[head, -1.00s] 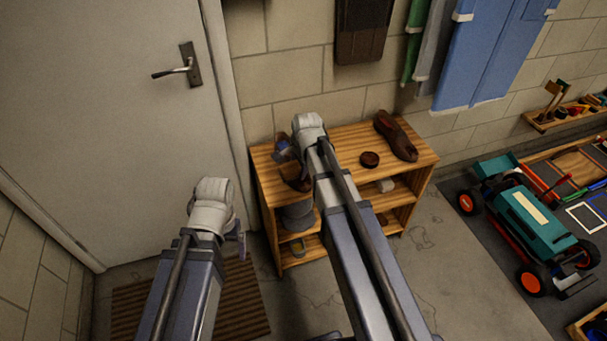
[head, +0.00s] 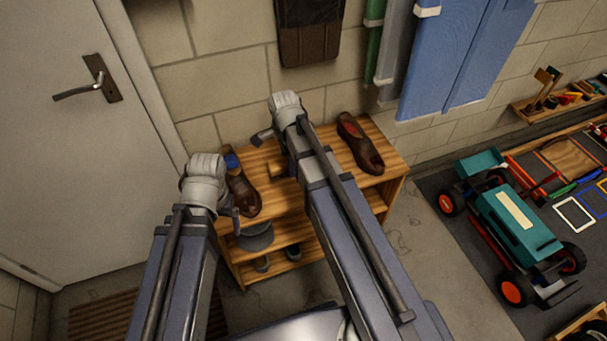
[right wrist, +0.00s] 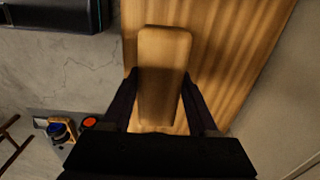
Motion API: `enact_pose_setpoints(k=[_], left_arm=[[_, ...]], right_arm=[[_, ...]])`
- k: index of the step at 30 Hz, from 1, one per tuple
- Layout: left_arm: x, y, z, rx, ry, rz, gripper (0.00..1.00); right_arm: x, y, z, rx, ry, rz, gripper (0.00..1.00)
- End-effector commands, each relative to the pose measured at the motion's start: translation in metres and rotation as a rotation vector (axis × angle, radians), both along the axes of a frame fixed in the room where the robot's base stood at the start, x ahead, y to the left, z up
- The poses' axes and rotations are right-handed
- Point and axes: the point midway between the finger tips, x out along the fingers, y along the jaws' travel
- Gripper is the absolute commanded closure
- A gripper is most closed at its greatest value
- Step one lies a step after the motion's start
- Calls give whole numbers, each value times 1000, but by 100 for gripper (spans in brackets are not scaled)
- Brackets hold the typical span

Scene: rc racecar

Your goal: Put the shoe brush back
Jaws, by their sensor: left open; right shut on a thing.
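The shoe brush (right wrist: 163,60) shows in the right wrist view as a pale wooden block between my right fingers (right wrist: 160,88). My right gripper is shut on it over the wooden shoe rack (right wrist: 225,50); I cannot tell whether it touches the top. In the head view my right gripper (head: 263,136) is over the rack top, between two brown shoes. The left shoe (head: 243,195) has a blue patch at its back; the right shoe (head: 361,145) lies beyond my right arm. My left gripper (head: 237,217) is open near the rack's front left.
A grey cap-like item (head: 256,237) and dark footwear (head: 292,252) are on the lower shelves. A door (head: 60,150) is at left. Blue cloths (head: 465,55) hang above. A teal toy car (head: 515,220) stands on the mat at right.

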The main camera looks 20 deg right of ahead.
Motion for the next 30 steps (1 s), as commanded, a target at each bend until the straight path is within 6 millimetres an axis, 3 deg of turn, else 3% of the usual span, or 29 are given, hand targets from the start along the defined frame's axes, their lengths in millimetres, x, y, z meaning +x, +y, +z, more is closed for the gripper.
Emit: enact_pose_setpoints(k=[10,22,30], left_arm=[[0,0,-5,0,0,0,10],[0,0,-60,0,0,0,10],[0,0,-65,0,0,0,10]], right_arm=[[-3,1,-5,-2,14,-7,85],[-3,1,-60,-2,13,-7,85],[-3,1,-65,-2,13,-7,85]])
